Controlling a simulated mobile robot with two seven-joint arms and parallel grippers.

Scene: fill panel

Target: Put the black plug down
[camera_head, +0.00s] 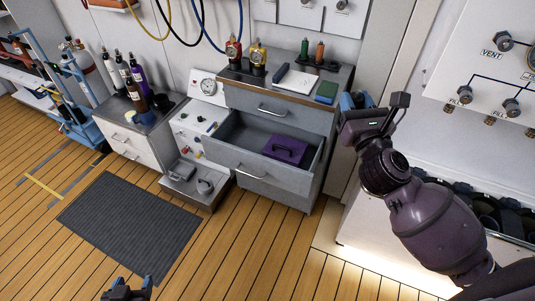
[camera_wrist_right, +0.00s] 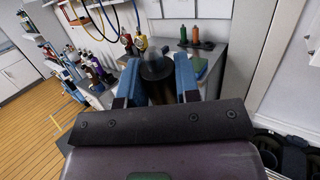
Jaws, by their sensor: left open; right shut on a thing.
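My right gripper (camera_head: 356,101) is at the right of the head view, beside the right end of the cabinet. In the right wrist view its two blue fingers (camera_wrist_right: 159,78) are shut on the black plug (camera_wrist_right: 156,68), a dark, round-topped piece. In the head view I cannot make out the plug clearly behind the gripper. My left gripper (camera_head: 127,290) is at the bottom edge of the head view, low over the floor, open and apart from everything; only its tip shows.
The grey cabinet (camera_head: 262,190) has an open drawer with a purple case (camera_head: 285,149). A valve panel (camera_head: 470,75) is at right. A dark mat (camera_head: 130,225) lies on the floor.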

